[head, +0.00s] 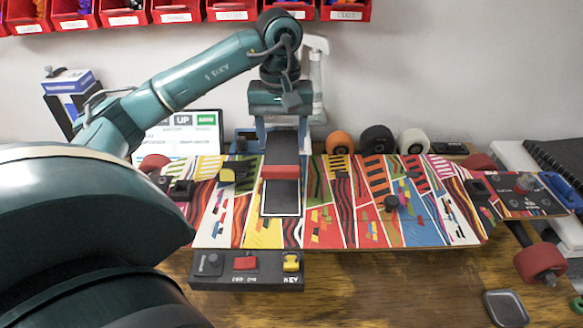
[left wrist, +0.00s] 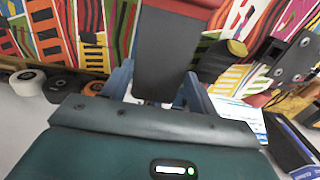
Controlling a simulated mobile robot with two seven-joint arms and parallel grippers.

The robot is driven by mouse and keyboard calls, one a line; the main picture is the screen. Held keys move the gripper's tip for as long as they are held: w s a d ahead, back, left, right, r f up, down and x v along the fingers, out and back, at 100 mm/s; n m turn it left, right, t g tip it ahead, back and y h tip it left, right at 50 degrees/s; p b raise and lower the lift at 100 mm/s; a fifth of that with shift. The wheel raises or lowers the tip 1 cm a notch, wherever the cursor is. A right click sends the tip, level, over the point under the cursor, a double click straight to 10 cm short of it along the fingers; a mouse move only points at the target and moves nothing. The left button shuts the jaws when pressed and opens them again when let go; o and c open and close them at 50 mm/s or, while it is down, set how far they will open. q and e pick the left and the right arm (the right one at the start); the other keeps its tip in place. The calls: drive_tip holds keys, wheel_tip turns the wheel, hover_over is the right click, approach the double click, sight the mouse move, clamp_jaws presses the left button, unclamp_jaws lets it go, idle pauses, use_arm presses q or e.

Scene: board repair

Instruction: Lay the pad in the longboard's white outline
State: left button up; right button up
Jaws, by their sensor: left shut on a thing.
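The longboard (head: 340,228) lies across the bench, covered in a bright pattern. A white outline (head: 281,215) around a dark patch shows left of its middle. The pad (head: 281,148) is a dark slab with a red end facing the head camera. It is over the far part of the outline and hides it; the near part shows uncovered. I cannot tell whether the pad touches the board. My left gripper (head: 281,128) is shut on the pad's far end. In the left wrist view the pad (left wrist: 165,50) sits between the blue fingers (left wrist: 158,92). My right gripper is not in view.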

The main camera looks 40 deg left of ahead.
sight(280, 146)
use_arm(q)
drive_tip(key=f, duration=0.4)
drive_tip(key=shift+s, duration=0.2)
drive_tip(key=shift+f, duration=2.05)
drive_tip(key=shift+f, duration=0.1)
drive_tip(key=o, duration=1)
drive_tip(key=shift+c, duration=0.2)
wheel_tip(280, 146, up, 12)
drive_tip(key=shift+w+r+p, duration=0.1)
drive_tip(key=shift+r+p, duration=0.05)
drive_tip(key=shift+p, duration=0.25)
